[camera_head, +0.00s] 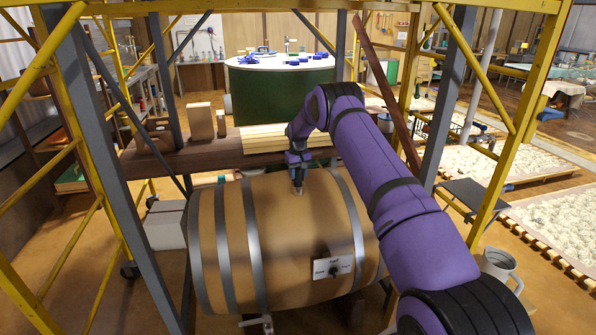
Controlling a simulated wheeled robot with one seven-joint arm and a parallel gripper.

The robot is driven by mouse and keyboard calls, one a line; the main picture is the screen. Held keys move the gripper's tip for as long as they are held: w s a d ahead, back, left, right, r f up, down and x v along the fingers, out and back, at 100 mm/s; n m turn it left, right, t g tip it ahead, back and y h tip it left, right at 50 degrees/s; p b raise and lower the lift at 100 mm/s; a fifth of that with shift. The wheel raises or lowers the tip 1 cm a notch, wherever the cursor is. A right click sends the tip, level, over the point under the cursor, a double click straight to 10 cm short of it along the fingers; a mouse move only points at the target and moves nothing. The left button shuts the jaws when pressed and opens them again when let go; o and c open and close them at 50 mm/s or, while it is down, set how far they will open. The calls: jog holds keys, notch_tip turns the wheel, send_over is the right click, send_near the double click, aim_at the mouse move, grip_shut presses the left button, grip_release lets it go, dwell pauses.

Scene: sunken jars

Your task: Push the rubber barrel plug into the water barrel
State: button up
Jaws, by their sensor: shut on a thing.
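The water barrel (285,235) is tan with grey metal hoops and lies on its side in the middle of the view. My gripper (298,186) points down at the barrel's upper side, between two hoops. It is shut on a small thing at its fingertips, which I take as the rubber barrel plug. The plug is mostly hidden by the fingers and too small to make out. The hole in the barrel cannot be seen, and I cannot tell whether the plug touches it.
A dark wooden shelf (200,158) with wooden blocks (201,120) runs behind the barrel. Yellow and grey scaffold posts frame the barrel on both sides. A small label plate (333,267) is on the barrel's front. A grey jug (498,264) stands at right.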

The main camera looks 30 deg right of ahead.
jog(key=shift+f, duration=0.25)
jog(key=shift+f, duration=0.15)
jog(key=shift+f, duration=0.6)
jog(key=o, duration=1)
notch_tip(320, 180, up, 11)
jog(key=shift+f, duration=0.1)
